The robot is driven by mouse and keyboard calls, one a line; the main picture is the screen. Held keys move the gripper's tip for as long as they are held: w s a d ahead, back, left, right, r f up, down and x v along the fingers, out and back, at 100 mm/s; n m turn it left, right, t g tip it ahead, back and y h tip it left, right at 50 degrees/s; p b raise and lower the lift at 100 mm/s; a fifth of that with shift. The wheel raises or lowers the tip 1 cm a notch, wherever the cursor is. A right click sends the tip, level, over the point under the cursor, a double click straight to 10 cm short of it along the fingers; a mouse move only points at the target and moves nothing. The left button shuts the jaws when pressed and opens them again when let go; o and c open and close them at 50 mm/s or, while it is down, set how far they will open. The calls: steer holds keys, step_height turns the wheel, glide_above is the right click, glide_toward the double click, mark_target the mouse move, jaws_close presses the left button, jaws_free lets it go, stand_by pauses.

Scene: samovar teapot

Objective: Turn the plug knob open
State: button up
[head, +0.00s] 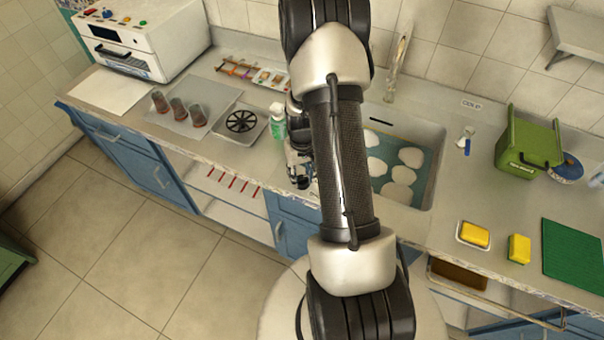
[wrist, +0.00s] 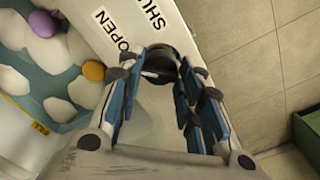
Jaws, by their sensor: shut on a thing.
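In the wrist view the dark round plug knob (wrist: 157,60) sits on the pale counter edge beside the sink. My gripper (wrist: 159,72) has its blue-padded fingers on either side of the knob, shut on it. A pale grip bar or mark shows on the knob's near side; its exact setting is hard to tell. The printed label OPEN (wrist: 106,28) and the label SHUT (wrist: 155,14) lie just beyond the knob. In the head view my gripper (head: 299,170) is at the sink's left front, partly behind my arm, and the knob is hidden.
The sink (head: 430,190) holds blue-green water with white foam; a purple ball (wrist: 43,23) and an orange ball (wrist: 94,70) show there. A green bottle (head: 278,122) stands close to my gripper.

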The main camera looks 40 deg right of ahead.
mark_target(302, 177)
stand_by(0.3)
steer(key=o, duration=1.1)
steer(key=shift+c, duration=0.2)
step_height(302, 177, up, 12)
